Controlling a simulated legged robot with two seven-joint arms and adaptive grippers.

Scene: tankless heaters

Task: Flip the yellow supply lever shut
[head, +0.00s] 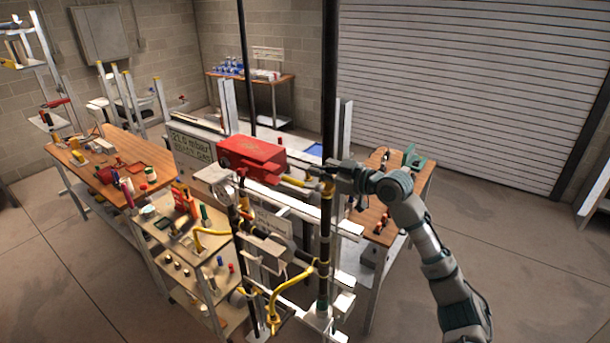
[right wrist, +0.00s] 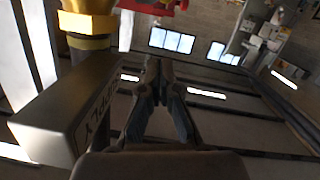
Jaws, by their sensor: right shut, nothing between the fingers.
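My right gripper (head: 334,178) is shut and empty beside the upper part of the black vertical pipe (head: 326,225). A yellow piece (head: 294,181) sticks out to the left of that pipe, just below the red box; I cannot tell for sure whether it is the supply lever. In the right wrist view my closed fingers (right wrist: 160,88) stand to the right of a dark block (right wrist: 70,110) with partly readable lettering ending in "PLY". A yellow fitting (right wrist: 88,22) sits above that block. Contact between the fingers and the block is not visible. My left gripper is out of view.
The red box (head: 252,156) sits on the frame left of my gripper. Yellow hoses (head: 290,284) hang lower on the rack. A wooden workbench (head: 120,165) with tools stands left, another bench (head: 415,172) right behind my arm. Open floor lies to the right.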

